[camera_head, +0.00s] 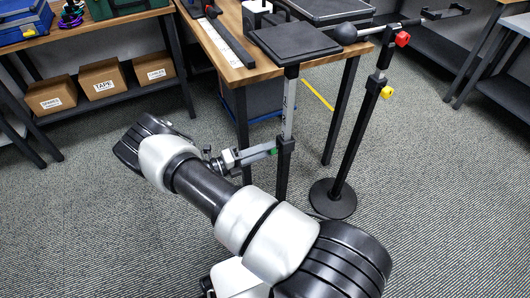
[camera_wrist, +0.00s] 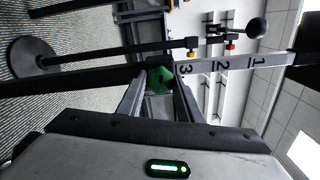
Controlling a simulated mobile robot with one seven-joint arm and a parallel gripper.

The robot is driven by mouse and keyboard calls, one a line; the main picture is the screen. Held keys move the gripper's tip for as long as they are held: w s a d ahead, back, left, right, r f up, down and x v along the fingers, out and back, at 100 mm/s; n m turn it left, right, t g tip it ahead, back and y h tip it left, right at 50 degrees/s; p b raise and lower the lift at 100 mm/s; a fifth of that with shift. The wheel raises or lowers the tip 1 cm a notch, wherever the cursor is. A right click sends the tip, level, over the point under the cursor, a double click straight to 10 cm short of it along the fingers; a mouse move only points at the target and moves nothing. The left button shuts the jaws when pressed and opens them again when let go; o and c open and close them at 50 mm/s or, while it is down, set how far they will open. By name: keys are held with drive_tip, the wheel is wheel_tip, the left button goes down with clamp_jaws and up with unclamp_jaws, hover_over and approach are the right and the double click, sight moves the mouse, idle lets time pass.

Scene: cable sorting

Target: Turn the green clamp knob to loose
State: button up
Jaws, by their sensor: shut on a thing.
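The green clamp knob (camera_wrist: 160,80) sits between my gripper's fingers in the wrist view, on a dark post. A scale strip (camera_wrist: 225,66) with the numbers 1, 2 and 3 runs along the post beside it. My gripper (camera_wrist: 160,97) is shut on the knob. In the head view the knob (camera_head: 273,151) shows as a small bit of green at the end of my gripper (camera_head: 262,152), against the black post (camera_head: 284,165) under a flat black platform (camera_head: 295,42). Most of the knob is hidden by the fingers there. Which way the knob is turned cannot be told.
A second black stand (camera_head: 352,150) with red (camera_head: 402,39) and yellow (camera_head: 387,92) knobs and a round base (camera_head: 333,200) stands to the right. A wooden workbench (camera_head: 225,62) is behind the post. Cardboard boxes (camera_head: 103,80) lie on a shelf at left. Open carpet lies at right.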

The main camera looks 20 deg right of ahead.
drive_tip(key=n, duration=0.4)
drive_tip(key=shift+n+b, duration=0.35)
drive_tip(key=shift+n, duration=0.05)
idle(0.4)
drive_tip(key=o, duration=1.1)
drive_tip(key=a, duration=1.7)
drive_tip(key=shift+s+a+p, duration=0.25)
drive_tip(key=shift+s+p, duration=0.1)
